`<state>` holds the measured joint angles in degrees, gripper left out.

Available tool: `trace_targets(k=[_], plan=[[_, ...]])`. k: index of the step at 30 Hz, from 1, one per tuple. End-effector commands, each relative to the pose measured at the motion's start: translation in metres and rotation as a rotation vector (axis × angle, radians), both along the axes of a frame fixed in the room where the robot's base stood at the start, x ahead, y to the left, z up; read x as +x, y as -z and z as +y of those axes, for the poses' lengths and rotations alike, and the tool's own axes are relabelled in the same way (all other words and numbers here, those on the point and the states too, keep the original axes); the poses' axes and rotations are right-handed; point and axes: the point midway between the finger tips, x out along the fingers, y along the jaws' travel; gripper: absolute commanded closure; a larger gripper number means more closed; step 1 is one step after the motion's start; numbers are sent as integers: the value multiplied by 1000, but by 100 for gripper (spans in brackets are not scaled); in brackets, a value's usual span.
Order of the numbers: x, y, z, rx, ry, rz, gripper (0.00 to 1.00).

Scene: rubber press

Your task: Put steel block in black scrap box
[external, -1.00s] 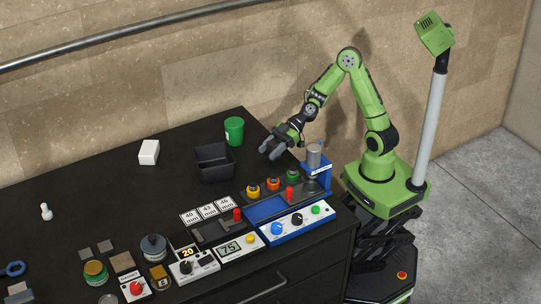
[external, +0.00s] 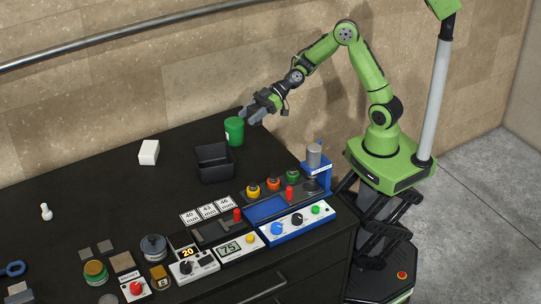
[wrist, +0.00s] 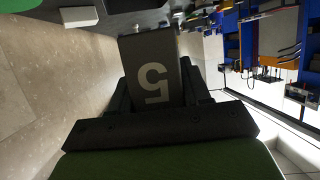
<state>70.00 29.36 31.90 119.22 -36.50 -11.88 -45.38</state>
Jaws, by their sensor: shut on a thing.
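My gripper (external: 250,114) is shut on a dark grey block (wrist: 152,72) marked with a 5, the steel block; in the wrist view it sits between the two fingers. In the external view the block is too small to make out clearly. My gripper is raised above the back of the bench, just right of the green cup. The open black scrap box (external: 215,176) stands on the bench, left of and below my gripper in the picture, and it looks empty.
The green cup (external: 234,131) stands behind the box, close to my gripper. A white block (external: 149,152) lies left of the box. The blue press (external: 318,176) and its control panels line the front right. The wall is close behind the bench.

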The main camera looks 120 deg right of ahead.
Motion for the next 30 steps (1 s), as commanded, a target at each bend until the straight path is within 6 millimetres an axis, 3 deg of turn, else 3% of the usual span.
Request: trace_targets(k=[1, 3, 15, 22, 30], plan=[[11, -20, -1, 6, 4, -5, 100], [24, -27, -6, 8, 20, -5, 100], [92, -48, -11, -8, 96, 16, 100], [104, -38, -10, -18, 112, 25, 100], [104, 14, -11, -17, 114, 25, 100]])
